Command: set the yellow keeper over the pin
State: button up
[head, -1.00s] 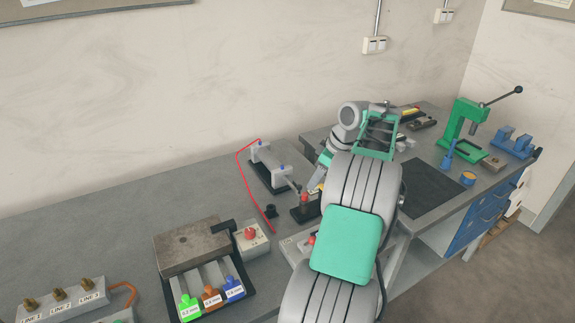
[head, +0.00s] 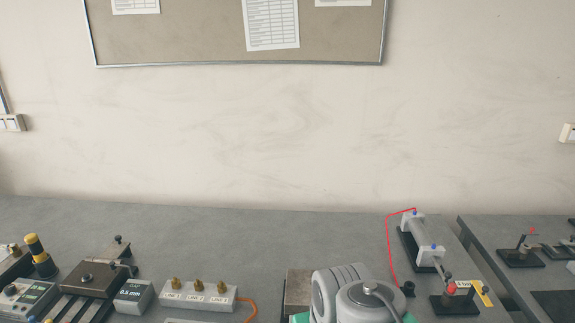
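A small yellow plate with dark marks (head: 483,293) is at the lower right in the head view, beside a black block (head: 453,303) with a red knob (head: 451,289). It may be the yellow keeper, but it is too small to be sure. I cannot make out for certain which part is the pin. A grey cylinder with a rod (head: 418,236) stands just behind the black block. My gripper is not in view; only rounded grey links of my arm show at the bottom middle.
A red line (head: 388,250) runs from the cylinder to a small black fitting (head: 408,288). A grey box with brass fittings (head: 198,295) and a dark clamp fixture (head: 90,279) stand to the left. The back of the bench (head: 250,225) is clear.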

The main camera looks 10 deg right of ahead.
aim_at(482, 292)
jog(key=u, duration=0.05)
jog(key=k, duration=0.5)
jog(key=z, duration=0.7)
jog(key=i, duration=0.45)
jog(key=z, duration=0.9)
jog(key=k, duration=0.5)
jog(key=z, duration=1.15)
jog(key=i, duration=0.9)
jog(key=u, duration=1.25)
